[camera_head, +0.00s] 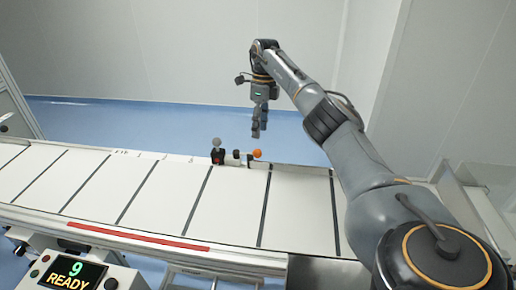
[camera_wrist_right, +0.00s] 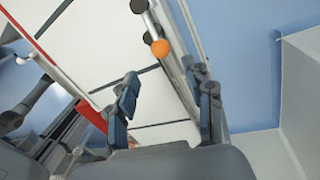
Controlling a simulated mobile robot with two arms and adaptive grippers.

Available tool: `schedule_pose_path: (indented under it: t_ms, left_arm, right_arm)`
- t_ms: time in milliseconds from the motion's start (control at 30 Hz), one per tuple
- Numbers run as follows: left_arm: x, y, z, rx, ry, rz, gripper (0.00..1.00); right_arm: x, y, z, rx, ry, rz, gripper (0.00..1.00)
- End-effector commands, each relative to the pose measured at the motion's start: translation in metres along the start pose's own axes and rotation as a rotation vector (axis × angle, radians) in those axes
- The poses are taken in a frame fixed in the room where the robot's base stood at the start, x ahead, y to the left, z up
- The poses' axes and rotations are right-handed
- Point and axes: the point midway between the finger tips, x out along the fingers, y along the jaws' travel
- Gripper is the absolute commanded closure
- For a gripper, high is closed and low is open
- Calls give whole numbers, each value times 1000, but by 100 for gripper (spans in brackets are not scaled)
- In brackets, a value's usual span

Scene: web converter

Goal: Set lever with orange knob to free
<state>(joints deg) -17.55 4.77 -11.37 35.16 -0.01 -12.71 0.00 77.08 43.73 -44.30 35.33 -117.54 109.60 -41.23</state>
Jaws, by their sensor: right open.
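The lever with the orange knob (camera_head: 257,153) stands at the far edge of the white conveyor in the head view. Its orange knob (camera_wrist_right: 160,47) also shows in the right wrist view, on the end of a grey rod. My right gripper (camera_head: 258,133) hangs pointing down, just above and behind the knob in the head view. In the right wrist view its two fingers (camera_wrist_right: 168,98) are apart with nothing between them, and the knob lies beyond the fingertips. No contact shows. The lever's position marking cannot be read. My left gripper is not in view.
A second lever with a grey knob (camera_head: 216,143) on a black base stands left of the orange one. The white conveyor (camera_head: 150,195) crosses the front, with a red strip (camera_head: 138,235) on its near side. Blue floor lies behind.

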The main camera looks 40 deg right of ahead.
Motion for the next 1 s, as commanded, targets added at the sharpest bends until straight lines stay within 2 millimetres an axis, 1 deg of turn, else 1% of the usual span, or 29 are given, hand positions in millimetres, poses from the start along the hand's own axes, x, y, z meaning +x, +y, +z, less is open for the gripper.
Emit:
schedule_pose_path:
  t_ms: [33,200,300,400,567,800,833,867,900,967,1000]
  left_arm:
    - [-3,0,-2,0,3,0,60]
    - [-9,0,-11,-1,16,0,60]
    - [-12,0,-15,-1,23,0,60]
    - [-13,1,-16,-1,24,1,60]
    - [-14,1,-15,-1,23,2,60]
    - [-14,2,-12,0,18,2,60]
    - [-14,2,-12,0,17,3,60]
    - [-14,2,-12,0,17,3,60]
    - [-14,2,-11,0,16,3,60]
    - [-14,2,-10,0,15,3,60]
    - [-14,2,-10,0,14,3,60]
  right_arm:
    - [12,0,0,-1,4,2,48]
    - [45,1,0,-1,3,2,48]
    - [60,1,0,0,1,3,48]
    - [70,0,0,0,1,1,48]
    - [79,0,0,0,-1,0,48]
    - [80,0,1,0,-1,0,48]
    - [80,0,1,0,-1,0,50]
    - [80,0,1,0,-1,0,56]
    - [80,0,1,0,-1,0,65]
    - [80,0,1,0,-1,0,77]
    - [80,0,1,0,-1,0,85]
